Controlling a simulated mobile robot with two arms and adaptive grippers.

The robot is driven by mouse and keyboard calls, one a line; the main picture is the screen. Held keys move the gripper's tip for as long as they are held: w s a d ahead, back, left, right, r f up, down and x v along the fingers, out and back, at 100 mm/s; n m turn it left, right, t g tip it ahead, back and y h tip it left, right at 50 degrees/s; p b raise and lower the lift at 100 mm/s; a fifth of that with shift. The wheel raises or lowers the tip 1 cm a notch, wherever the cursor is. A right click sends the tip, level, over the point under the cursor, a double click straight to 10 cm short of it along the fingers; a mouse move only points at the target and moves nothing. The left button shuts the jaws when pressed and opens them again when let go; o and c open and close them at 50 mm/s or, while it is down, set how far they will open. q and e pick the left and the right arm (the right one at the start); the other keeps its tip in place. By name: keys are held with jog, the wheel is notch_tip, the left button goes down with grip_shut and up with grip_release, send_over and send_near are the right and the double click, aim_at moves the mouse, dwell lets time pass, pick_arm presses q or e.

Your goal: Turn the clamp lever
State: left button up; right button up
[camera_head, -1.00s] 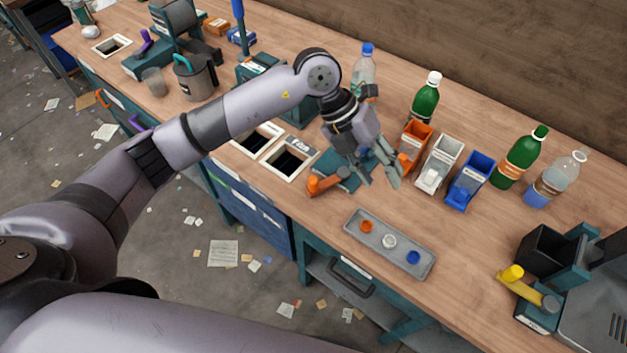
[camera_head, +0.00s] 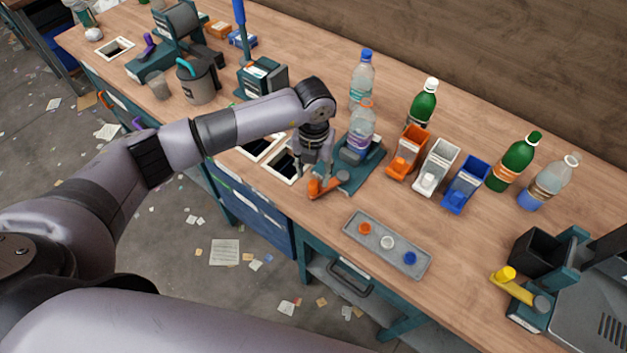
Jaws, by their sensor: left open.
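The orange clamp lever (camera_head: 326,187) lies at the front left corner of a teal clamp base (camera_head: 369,176). A clear bottle with an orange cap and a purple label (camera_head: 360,134) stands upright on that base. My left gripper (camera_head: 312,172) points down with its fingers apart, one on each side, just above the lever. I cannot tell whether a finger touches the lever. My right gripper is out of view.
Orange (camera_head: 407,153), white (camera_head: 435,167) and blue (camera_head: 466,184) bins stand to the right. A grey tray (camera_head: 387,245) with three coloured discs lies at the front edge. Framed openings (camera_head: 281,165) sit left of the clamp. Several bottles stand behind.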

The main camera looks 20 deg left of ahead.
aim_at(314, 183)
pick_arm(q)
jog(key=shift+f+p, duration=0.5)
jog(key=shift+f, duration=2.7)
jog(key=shift+c, duration=0.2)
grip_shut()
